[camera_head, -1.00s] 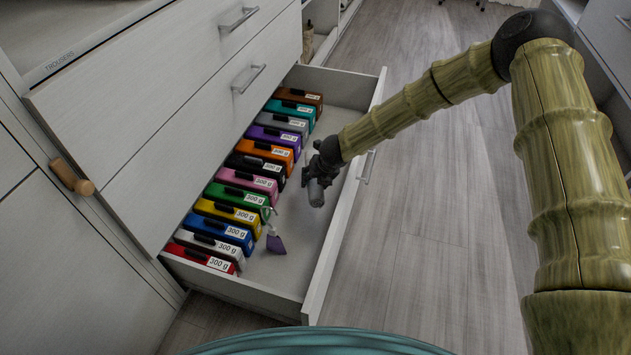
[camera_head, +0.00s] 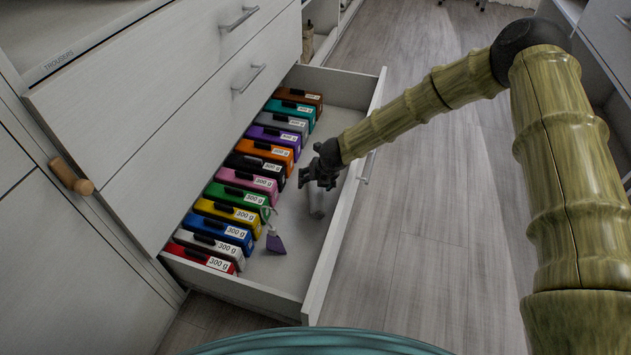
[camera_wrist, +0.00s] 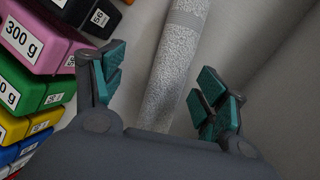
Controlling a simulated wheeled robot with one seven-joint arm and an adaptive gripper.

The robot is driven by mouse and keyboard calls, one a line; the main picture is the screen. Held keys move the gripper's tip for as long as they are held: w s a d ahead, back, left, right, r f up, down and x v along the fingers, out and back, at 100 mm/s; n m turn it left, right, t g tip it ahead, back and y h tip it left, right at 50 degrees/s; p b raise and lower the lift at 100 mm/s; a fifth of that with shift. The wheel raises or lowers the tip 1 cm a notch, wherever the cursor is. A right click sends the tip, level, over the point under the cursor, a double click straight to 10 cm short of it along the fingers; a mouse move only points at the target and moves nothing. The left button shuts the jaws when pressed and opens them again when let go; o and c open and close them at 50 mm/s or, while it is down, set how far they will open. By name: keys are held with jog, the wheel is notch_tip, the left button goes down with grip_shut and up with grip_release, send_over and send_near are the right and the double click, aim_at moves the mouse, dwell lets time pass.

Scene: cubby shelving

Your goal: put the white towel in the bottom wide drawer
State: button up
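The white towel (camera_wrist: 175,65) is a rolled, textured, greyish-white cylinder lying on the drawer floor in the wrist view. In the head view only its near end (camera_head: 317,214) shows faintly below my gripper. The bottom wide drawer (camera_head: 335,240) is pulled open. My gripper (camera_head: 318,183) is over the drawer, close to its front panel. In the wrist view my gripper (camera_wrist: 160,80) has its fingers spread apart, with the towel running between them and no finger visibly closed on it. The base of my gripper hides the towel's near end there.
Several coloured boxes (camera_head: 232,212) marked with weights stand in a row along the drawer's inner side. Closed drawers (camera_head: 190,70) rise above. Floor (camera_head: 430,250) to the right is clear.

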jog(key=shift+r, duration=0.1)
jog(key=shift+r, duration=0.25)
jog(key=p+v, duration=0.4)
jog(key=v, duration=0.4)
jog(key=shift+w+p, duration=0.15)
jog(key=shift+p, duration=0.15)
